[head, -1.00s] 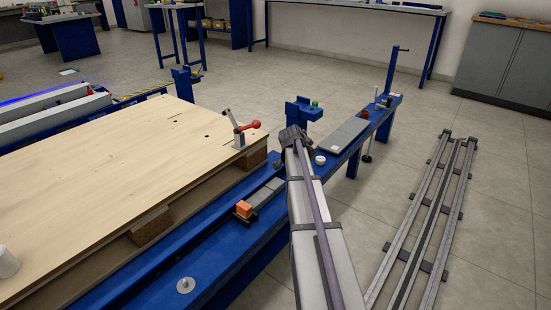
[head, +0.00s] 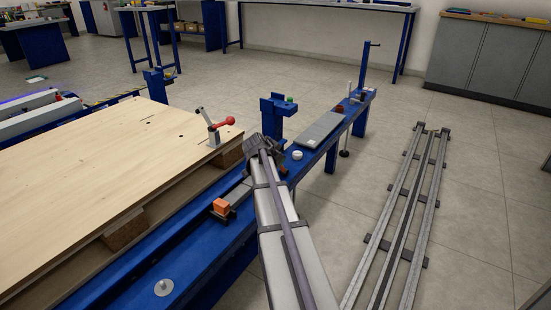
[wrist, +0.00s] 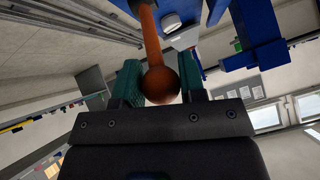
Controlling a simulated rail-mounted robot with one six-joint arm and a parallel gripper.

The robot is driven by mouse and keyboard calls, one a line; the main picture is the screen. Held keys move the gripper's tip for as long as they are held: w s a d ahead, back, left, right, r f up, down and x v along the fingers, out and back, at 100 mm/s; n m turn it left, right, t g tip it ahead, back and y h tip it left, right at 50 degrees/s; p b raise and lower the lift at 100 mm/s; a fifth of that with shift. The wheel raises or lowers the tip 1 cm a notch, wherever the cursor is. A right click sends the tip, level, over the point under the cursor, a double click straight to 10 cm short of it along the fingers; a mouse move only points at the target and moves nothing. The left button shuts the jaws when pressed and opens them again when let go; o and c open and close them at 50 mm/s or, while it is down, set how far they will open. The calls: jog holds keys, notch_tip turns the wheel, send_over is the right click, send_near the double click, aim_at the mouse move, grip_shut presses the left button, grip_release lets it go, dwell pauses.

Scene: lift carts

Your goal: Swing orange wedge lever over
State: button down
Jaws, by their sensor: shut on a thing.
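The orange lever shows in the wrist view as a tapering orange rod (wrist: 150,32) ending in a round orange knob (wrist: 161,86). My gripper (wrist: 159,72) has its two green fingers on either side of the knob and is shut on it. In the head view my own arm hides the gripper and the lever. An orange block (head: 220,207) sits at the near end of a grey bar on the blue bench (head: 195,250), left of my arm. I cannot tell whether it belongs to the lever.
A wooden board (head: 90,170) lies left of the bench, with a red-handled toggle clamp (head: 215,128) on it. A blue bracket (head: 277,112), a white disc (head: 297,155) and a grey plate (head: 320,130) are beyond my arm. Metal rails (head: 400,215) lie on the floor at right.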

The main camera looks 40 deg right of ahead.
jog(key=shift+s, duration=0.1)
jog(key=c, duration=0.7)
grip_release()
jog(key=p+v, duration=0.7)
jog(key=v, duration=0.3)
jog(key=shift+a+r, duration=0.25)
jog(key=shift+r, duration=0.05)
